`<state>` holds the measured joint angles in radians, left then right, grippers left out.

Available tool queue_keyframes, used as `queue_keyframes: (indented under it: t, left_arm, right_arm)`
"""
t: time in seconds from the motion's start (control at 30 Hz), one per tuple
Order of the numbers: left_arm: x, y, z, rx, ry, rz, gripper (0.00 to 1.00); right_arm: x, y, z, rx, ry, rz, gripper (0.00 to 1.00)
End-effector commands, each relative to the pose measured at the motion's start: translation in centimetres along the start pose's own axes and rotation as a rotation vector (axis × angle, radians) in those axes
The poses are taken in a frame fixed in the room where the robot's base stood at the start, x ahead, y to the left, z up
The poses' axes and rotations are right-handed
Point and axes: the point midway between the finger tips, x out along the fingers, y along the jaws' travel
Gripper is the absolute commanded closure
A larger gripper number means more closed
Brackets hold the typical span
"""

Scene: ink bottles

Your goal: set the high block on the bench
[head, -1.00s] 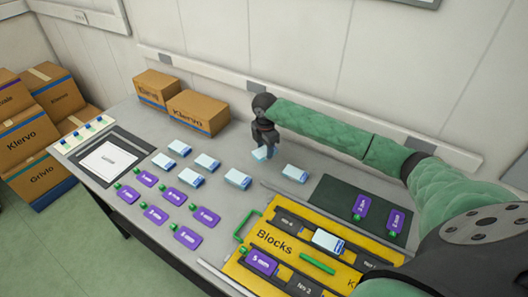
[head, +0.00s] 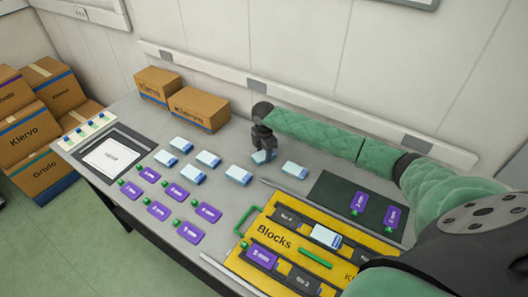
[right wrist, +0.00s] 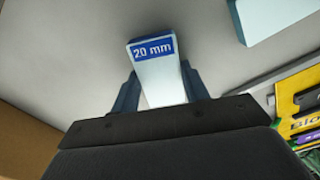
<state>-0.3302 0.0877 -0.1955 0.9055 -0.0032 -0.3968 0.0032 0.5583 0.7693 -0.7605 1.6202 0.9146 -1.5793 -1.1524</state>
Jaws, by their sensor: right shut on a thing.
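My right gripper (head: 262,148) is shut on a pale blue block (head: 259,157) at the back of the grey bench (head: 225,225). In the right wrist view the block (right wrist: 160,80) sits between the two fingers (right wrist: 160,92) and bears a blue label reading "20 mm". The block is at or just above the bench top; I cannot tell whether it touches. Another pale block (head: 295,170) stands to its right, apart from it. My left gripper is not in view.
Several pale blocks (head: 208,159) and purple tags (head: 178,192) lie to the left. A yellow "Blocks" case (head: 318,257) and a dark mat (head: 330,187) lie at the right. Cardboard boxes (head: 199,109) stand by the wall. Bare bench surrounds the held block.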

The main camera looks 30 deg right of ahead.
Motion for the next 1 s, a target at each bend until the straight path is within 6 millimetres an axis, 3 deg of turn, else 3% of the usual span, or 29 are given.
queue_keyframes:
  t: [0.03, 0.13, 0.57, 0.63, 0.73, 1.0]
  left_arm:
    - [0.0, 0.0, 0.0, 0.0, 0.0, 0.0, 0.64]
    - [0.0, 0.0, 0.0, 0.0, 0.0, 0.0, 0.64]
    - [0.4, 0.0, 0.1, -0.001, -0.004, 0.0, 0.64]
    - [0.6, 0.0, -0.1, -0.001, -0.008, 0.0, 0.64]
    - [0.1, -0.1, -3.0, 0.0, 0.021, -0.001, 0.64]
    - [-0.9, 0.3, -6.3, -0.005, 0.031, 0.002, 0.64]
  right_arm:
    - [0.1, 0.0, 0.0, 0.0, 0.0, 0.0, 0.51]
    - [0.1, 0.0, 0.0, 0.0, 0.0, 0.0, 0.33]
    - [-0.8, 0.1, 0.0, 0.0, 0.001, 0.002, 0.33]
    - [-1.7, 0.1, 0.1, -0.001, 0.0, 0.002, 0.33]
    - [-3.3, 0.0, 0.1, -0.001, -0.001, 0.002, 0.33]
    - [-8.6, 0.1, 0.0, 0.0, -0.001, 0.003, 0.33]
